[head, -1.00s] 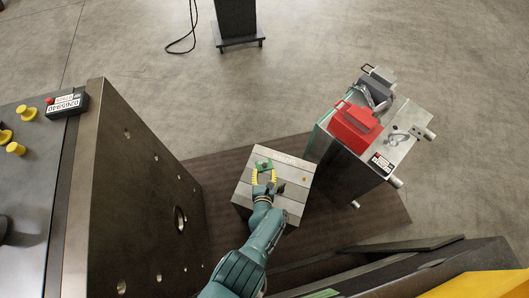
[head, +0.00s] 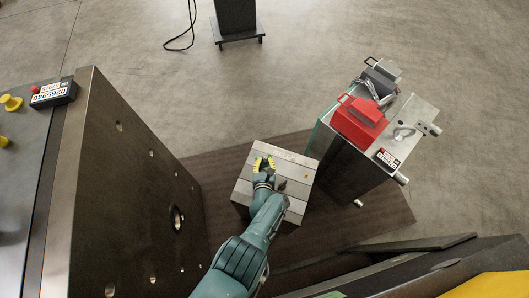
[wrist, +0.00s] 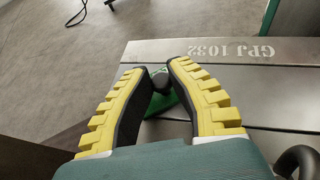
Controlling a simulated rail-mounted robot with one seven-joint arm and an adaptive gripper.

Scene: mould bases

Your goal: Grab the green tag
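The green tag (wrist: 163,104) lies at the far left edge of the grey block's top in the wrist view, with a dark round knob on it. My gripper (wrist: 158,68) has its yellow-ribbed fingers drawn together, with the tips on either side of the knob. The tag shows in the gap between and under the fingers; the rest is covered. In the head view my gripper (head: 264,163) is over the far left part of the block and hides the tag.
The grey mould block (head: 293,180) has grooves and a stamped "GPJ 1032". A dark hook or ring (wrist: 298,160) stands near it at right. A red toolbox (head: 359,120) sits on a taller stand to the right. A large dark plate (head: 130,190) rises on the left.

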